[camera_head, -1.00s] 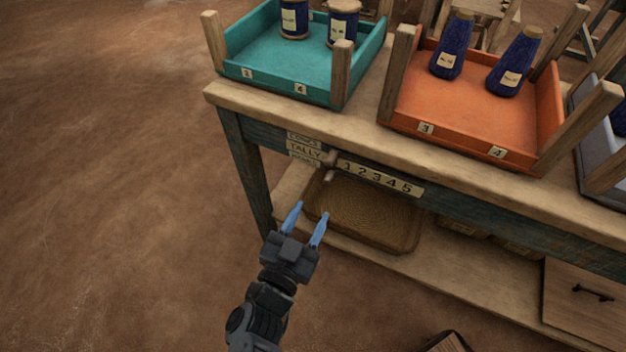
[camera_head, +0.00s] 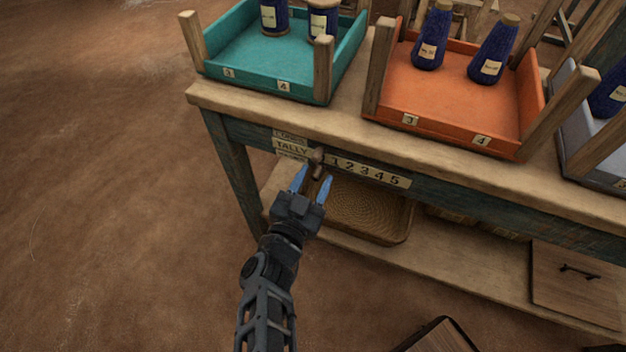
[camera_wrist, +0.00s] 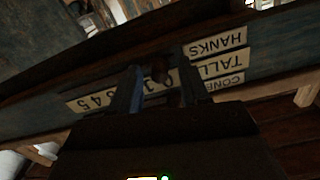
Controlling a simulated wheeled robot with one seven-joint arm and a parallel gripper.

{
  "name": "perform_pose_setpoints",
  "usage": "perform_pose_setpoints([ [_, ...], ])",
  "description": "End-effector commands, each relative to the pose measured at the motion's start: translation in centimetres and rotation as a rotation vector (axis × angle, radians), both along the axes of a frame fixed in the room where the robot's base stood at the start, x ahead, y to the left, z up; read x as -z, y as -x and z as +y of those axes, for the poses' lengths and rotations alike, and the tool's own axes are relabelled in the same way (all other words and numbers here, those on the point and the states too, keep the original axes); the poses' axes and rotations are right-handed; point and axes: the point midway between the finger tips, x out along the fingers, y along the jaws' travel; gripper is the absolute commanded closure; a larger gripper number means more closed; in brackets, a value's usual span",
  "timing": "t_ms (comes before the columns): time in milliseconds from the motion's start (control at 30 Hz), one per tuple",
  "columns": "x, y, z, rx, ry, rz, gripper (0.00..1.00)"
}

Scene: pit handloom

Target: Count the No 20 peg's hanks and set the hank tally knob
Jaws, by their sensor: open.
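The wooden hank tally knob (camera_head: 317,158) sits on the front rail of the bench, at the left end of the number strip (camera_head: 370,173) reading 1 to 5. My gripper (camera_head: 313,176) is open with its blue fingers pointing up at the knob. In the wrist view the dark knob (camera_wrist: 161,72) shows between the two fingers (camera_wrist: 160,82); I cannot tell if they touch it. The tally label plates (camera_head: 291,147) are left of the knob; they appear upside down in the wrist view (camera_wrist: 217,64), one reading HANKS. No peg or hanks are recognisable.
On the bench top (camera_head: 345,118) stand a teal tray (camera_head: 262,75), an orange tray (camera_head: 450,105) and a grey tray (camera_head: 590,150) with blue cones or spools. A woven basket (camera_head: 372,210) is on the lower shelf. Open floor lies to the left.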

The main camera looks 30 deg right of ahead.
Motion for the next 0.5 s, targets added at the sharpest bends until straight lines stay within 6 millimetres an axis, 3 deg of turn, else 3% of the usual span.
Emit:
perform_pose_setpoints([
  [67, 0.00, 0.01, 0.01, 0.000, 0.000, 0.000, 0.56],
  [500, 0.01, 0.02, 0.02, 0.000, 0.000, 0.000, 0.99],
])
